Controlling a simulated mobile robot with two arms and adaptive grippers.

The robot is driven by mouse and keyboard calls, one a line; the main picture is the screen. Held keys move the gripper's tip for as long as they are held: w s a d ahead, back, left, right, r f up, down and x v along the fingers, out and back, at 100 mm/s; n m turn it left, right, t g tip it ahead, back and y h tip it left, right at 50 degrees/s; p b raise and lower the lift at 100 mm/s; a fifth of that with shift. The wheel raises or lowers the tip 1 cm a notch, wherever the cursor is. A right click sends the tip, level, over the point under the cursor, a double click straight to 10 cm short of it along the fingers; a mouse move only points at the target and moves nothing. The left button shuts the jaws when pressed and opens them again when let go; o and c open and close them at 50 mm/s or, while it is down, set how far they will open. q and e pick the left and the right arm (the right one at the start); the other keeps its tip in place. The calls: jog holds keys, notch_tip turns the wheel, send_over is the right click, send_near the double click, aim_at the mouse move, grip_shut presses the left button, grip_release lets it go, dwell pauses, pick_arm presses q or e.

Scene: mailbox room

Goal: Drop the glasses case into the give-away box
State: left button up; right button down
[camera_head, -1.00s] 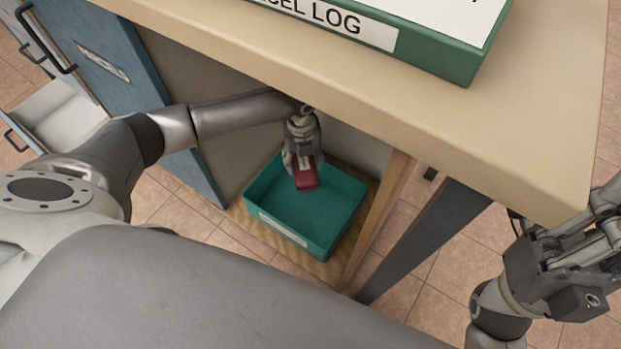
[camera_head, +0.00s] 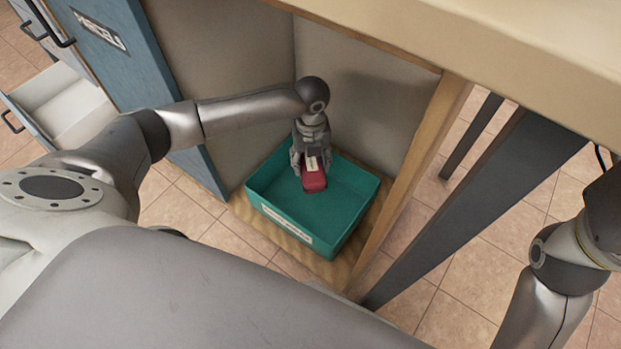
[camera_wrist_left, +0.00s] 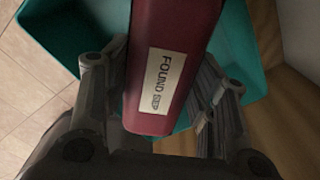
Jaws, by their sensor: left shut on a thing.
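The dark red glasses case (camera_head: 314,182) is held in my left gripper (camera_head: 312,168), over the teal give-away box. In the left wrist view the case (camera_wrist_left: 178,50) lies between the fingers of the left gripper (camera_wrist_left: 165,95) and carries a white label reading "FOUND SEP". The teal give-away box (camera_head: 277,229) is open-topped, with a white label on its front wall. It stands in the low compartment under the counter, and its rim (camera_wrist_left: 50,40) shows behind the case in the wrist view. My right gripper is out of view; only part of that arm shows at the right.
The box rests on a wooden shelf (camera_head: 270,240). A wooden upright (camera_head: 410,190) and a dark table leg (camera_head: 470,200) stand right of it. A blue cabinet door (camera_head: 130,60) is at the left, with an open white drawer (camera_head: 65,105) beyond. The countertop (camera_head: 500,40) overhangs at upper right.

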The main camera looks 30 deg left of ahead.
pick_arm(q)
jog(key=o, duration=1.1)
jog(key=shift+o, duration=0.2)
notch_tip(320, 180, up, 12)
dwell(0.3)
